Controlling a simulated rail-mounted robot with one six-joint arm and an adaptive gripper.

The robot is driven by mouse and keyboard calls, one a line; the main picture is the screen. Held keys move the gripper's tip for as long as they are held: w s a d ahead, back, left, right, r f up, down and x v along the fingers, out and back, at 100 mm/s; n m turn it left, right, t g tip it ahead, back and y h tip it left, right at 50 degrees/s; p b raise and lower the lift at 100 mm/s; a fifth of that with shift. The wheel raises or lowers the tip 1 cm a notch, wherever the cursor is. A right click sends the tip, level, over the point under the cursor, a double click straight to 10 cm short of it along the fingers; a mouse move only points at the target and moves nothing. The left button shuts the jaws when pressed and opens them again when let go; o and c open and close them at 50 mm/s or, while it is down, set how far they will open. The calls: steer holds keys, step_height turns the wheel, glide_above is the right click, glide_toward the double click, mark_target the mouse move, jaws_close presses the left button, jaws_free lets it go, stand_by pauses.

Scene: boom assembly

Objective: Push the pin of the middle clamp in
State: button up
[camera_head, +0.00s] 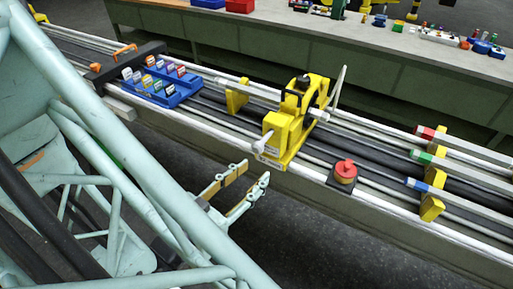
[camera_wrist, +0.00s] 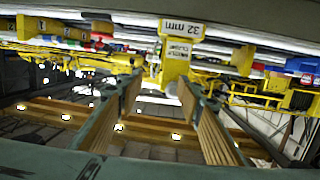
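The middle clamp (camera_head: 279,135) is a yellow block with a dark upper part, mounted across the rail bench in the head view. A pale pin-like rod (camera_head: 265,143) sticks out of its near-left side. In the upside-down wrist view the clamp (camera_wrist: 176,65) shows at top centre, with a "32 mm" label and smaller lettering. My gripper (camera_head: 250,175) is open and empty, in front of the bench edge, below and left of the clamp. Its two wood-lined fingers (camera_wrist: 158,85) are spread in the wrist view. They appear apart from the clamp. How far the pin sticks out is unclear.
A red button on a dark box (camera_head: 345,172) sits right of the clamp. A blue tray (camera_head: 162,96) with labelled pieces lies left. Yellow supports (camera_head: 433,205) and colour-tipped bars (camera_head: 450,193) are at the right. The floor (camera_head: 300,235) before the bench is clear.

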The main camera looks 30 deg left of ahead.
mark_target(255, 150)
steer(key=s+a+r+n+t+y, duration=0.1)
steer(key=s+a+r, duration=0.1)
steer(key=s, duration=0.3)
steer(key=shift+s+a+t, duration=0.25)
steer(key=shift+t, duration=0.05)
steer(key=shift+w, duration=0.2)
steer(key=shift+w+a+b, duration=0.15)
steer(key=shift+w+b, duration=0.25)
steer(key=shift+w, duration=2.95)
steer(key=shift+w+a+b, duration=0.1)
steer(key=shift+w+b, duration=0.25)
steer(key=shift+w, duration=3)
